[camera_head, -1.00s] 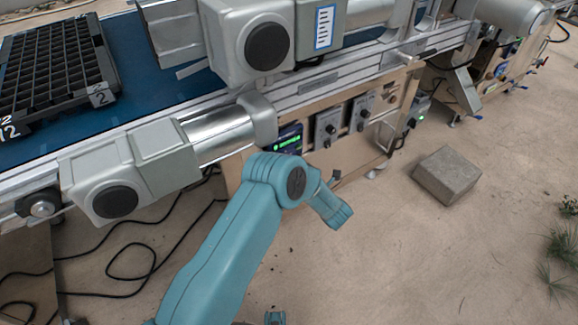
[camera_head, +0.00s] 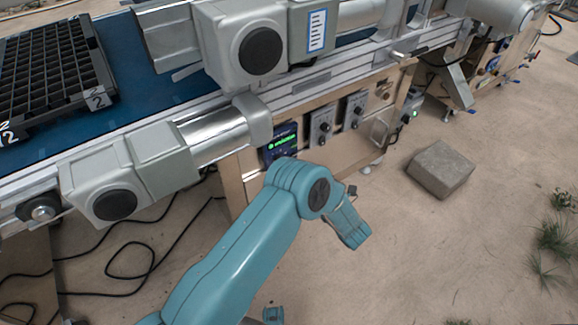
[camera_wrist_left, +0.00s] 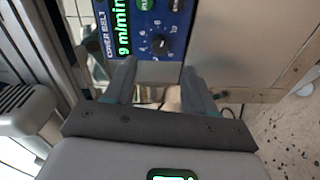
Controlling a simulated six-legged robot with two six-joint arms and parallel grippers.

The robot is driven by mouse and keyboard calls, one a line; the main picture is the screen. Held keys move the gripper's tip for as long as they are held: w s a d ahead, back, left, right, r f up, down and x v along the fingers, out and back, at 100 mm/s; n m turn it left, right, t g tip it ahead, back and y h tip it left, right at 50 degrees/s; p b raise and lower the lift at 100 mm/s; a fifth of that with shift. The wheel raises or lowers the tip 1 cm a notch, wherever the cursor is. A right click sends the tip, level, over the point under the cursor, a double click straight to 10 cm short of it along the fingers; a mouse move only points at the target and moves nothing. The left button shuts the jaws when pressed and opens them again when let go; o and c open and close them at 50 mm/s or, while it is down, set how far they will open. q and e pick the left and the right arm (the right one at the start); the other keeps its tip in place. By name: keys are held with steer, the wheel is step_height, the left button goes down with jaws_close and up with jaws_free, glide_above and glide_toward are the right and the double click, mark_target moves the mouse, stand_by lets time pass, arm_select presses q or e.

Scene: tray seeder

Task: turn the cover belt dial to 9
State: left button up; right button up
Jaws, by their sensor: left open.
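The blue cover belt panel (camera_wrist_left: 118,35) fills the top of the left wrist view, turned sideways. The gripper itself is not clearly visible there.
Two grey control boxes (camera_head: 321,126) with knobs are beside the panel on the wooden frame. Above run the conveyor's metal rail and blue belt (camera_head: 140,75), with a black tray (camera_head: 50,72) on it. A concrete block (camera_head: 440,170) lies on the floor at right.

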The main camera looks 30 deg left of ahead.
arm_select(q)
steer(key=v, duration=0.8)
steer(key=shift+p, duration=0.45)
steer(key=shift+d, duration=0.15)
